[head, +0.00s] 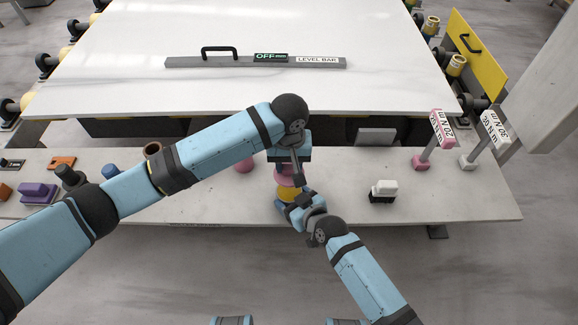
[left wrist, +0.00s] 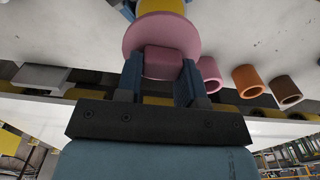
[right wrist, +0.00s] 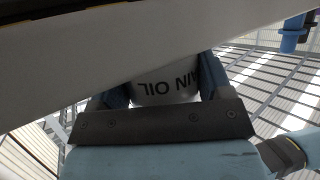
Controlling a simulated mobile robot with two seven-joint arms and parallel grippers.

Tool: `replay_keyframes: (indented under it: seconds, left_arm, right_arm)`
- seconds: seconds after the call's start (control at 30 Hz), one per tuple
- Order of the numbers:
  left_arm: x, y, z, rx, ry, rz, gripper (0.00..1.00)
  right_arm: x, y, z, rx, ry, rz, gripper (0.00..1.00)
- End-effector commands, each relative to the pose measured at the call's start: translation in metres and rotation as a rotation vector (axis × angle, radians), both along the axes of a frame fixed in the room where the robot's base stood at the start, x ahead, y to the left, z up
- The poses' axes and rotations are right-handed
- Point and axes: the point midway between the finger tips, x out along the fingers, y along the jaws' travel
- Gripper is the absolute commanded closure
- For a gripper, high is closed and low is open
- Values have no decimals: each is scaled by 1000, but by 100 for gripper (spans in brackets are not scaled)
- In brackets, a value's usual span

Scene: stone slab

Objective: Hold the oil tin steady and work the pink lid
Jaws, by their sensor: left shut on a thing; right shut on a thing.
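The oil tin (head: 291,193) stands upright near the front of the slab bench, yellow in the head view. In the right wrist view its pale label (right wrist: 166,92) shows part of the word "OIL". The pink lid (head: 286,177) is on top of the tin. It also shows in the left wrist view (left wrist: 140,38), a wide disc with a block-shaped knob (left wrist: 163,62). My left gripper (head: 288,165) is above the tin, shut on the lid's knob. My right gripper (head: 290,207) is low at the front, shut on the tin's body. My arms partly hide the tin.
A level bar (head: 230,62) lies on the big white slab (head: 370,25) behind. A black-and-white item (head: 384,190) and pink (head: 421,162) and white (head: 468,163) torque tools stand at right. A pink cylinder (head: 243,166), a brown ring (head: 153,149) and a purple block (head: 38,191) are at left.

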Motion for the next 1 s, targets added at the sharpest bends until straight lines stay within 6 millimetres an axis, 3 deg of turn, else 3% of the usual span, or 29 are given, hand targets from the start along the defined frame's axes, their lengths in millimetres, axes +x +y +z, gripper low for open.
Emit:
replay_keyframes:
  seconds: [0.27,0.3,0.4,0.73,1.0]
  left_arm:
    - [0,0,2,0,0,0,93]
    - [0,0,2,0,0,0,93]
    - [0,0,2,0,0,0,93]
    - [0,0,2,0,0,0,93]
    - [0,0,2,0,0,0,93]
  right_arm:
    - [0,0,0,0,0,0,70]
    - [0,0,0,0,0,0,18]
    - [0,0,0,0,0,0,0]
    - [-7,-6,3,-1,0,0,0]
    - [-47,-35,23,-1,0,0,0]
